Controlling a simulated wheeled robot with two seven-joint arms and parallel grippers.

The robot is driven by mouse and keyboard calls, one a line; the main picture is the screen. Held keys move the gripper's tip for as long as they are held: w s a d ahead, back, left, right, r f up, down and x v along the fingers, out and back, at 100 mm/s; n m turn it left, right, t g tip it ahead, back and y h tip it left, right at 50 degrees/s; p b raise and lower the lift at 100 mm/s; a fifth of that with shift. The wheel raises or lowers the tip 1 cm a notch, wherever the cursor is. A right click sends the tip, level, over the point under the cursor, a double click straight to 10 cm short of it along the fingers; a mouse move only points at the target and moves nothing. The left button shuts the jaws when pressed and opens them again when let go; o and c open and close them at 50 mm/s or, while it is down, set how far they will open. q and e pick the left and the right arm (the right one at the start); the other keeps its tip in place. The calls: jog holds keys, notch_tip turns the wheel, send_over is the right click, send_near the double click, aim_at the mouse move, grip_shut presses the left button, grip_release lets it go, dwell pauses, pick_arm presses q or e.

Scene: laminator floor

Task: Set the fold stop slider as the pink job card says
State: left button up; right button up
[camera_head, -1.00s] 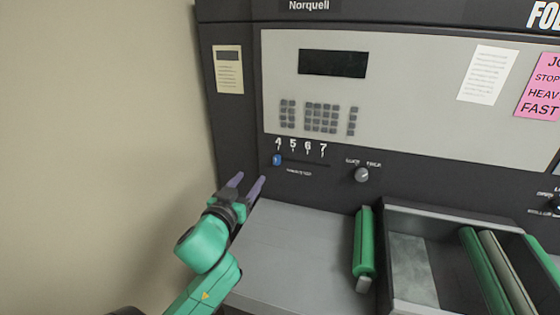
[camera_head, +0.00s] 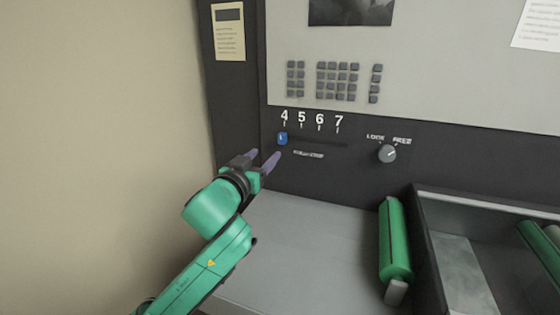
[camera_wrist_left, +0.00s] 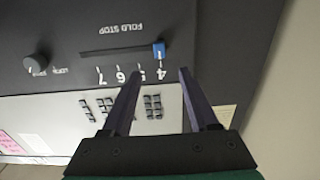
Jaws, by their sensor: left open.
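The fold stop slider's blue knob (camera_head: 283,139) sits at the 4 mark, the left end of its slot, on the dark machine front. The scale above the slot reads 4, 5, 6, 7. My left gripper (camera_head: 265,158) is open and empty, just below and left of the knob. In the left wrist view the blue knob (camera_wrist_left: 159,50) lies ahead of the open left gripper (camera_wrist_left: 157,75), apparently not touched. The pink job card (camera_wrist_left: 10,143) shows only in part at the wrist view's edge, and its text is unreadable there. My right gripper is not in view.
A LOCK/FREE dial (camera_head: 387,153) is right of the slider; it also shows in the wrist view (camera_wrist_left: 36,63). A keypad (camera_head: 336,81) is above. A green roller (camera_head: 394,240) stands beside a tray at the lower right. The grey shelf (camera_head: 310,245) is clear.

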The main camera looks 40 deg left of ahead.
aim_at(281, 139)
pick_arm(q)
jog(key=p+x, duration=0.2)
jog(key=x, duration=0.9)
jog(key=shift+r, duration=0.1)
jog(key=shift+w+a, duration=0.1)
jog(key=shift+w, duration=0.2)
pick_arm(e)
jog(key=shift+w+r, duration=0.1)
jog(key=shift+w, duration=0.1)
pick_arm(q)
jog(key=shift+c, duration=0.3)
grip_shut()
